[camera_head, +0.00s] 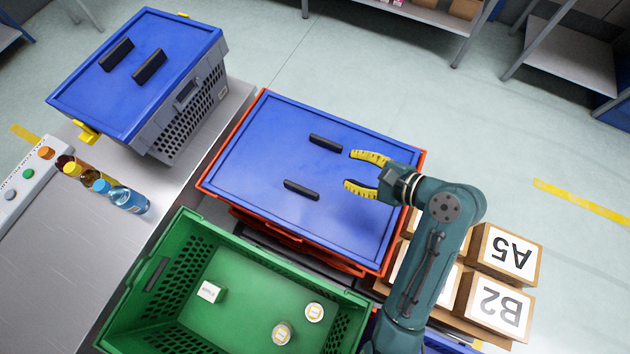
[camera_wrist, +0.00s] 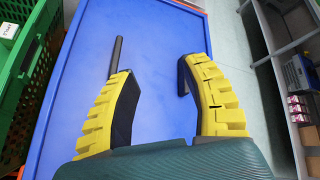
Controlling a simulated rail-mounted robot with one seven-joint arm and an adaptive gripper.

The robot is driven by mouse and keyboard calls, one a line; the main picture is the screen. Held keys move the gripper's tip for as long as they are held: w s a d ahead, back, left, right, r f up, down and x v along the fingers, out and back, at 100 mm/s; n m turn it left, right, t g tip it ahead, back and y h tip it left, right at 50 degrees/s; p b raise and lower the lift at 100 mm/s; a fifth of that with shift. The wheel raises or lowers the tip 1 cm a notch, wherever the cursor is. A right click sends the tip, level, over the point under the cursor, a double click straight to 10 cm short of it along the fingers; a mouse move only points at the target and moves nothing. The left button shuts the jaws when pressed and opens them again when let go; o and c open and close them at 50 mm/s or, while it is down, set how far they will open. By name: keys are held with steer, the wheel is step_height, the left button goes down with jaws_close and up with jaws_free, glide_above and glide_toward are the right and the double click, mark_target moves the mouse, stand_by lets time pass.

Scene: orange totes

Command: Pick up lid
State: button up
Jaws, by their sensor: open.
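A blue lid (camera_head: 255,155) with two black handles lies on an orange tote (camera_head: 213,197) in the middle of the head view. One black handle (camera_head: 326,142) is at the far side, the other handle (camera_head: 301,190) nearer the front. My gripper (camera_head: 352,171) is open and empty, with its yellow fingers just right of the handles, apart from them. In the wrist view the open fingers (camera_wrist: 157,90) are over the lid (camera_wrist: 155,40). One handle (camera_wrist: 115,57) shows beyond the left finger; the other handle (camera_wrist: 183,77) is partly hidden by the right finger.
A grey tote (camera_head: 205,100) with another blue lid (camera_head: 140,70) stands at the upper left. An open green crate (camera_head: 185,225) with a few small items is in front. Bottles (camera_head: 128,199) stand on the left. Labelled boxes (camera_head: 505,255) are at the right, beside my arm.

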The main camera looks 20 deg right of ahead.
mark_target(312, 193)
steer(key=s+f+m+y+b, duration=0.1)
steer(key=s+f+m, duration=0.1)
steer(key=f, duration=0.2)
steer(key=s+f+m+y+b, duration=0.1)
steer(key=f+b, duration=0.1)
steer(key=f, duration=0.1)
steer(key=s+f+m+b, duration=0.1)
steer(key=s+f+m, duration=0.1)
steer(key=f, duration=0.2)
steer(key=shift+s+f+m+y+b, duration=0.3)
steer(key=shift+y, duration=0.1)
steer(key=shift+a+f, duration=0.15)
steer(key=b+x, duration=0.3)
steer(key=x, duration=0.7)
steer(key=shift+w+a, duration=0.2)
steer(key=b+x, duration=0.3)
steer(key=x, duration=0.2)
steer(key=shift+w+a, duration=0.2)
steer(key=shift+w, duration=0.05)
steer(key=shift+c, duration=0.3)
jaws_close()
steer(key=shift+d, duration=0.1)
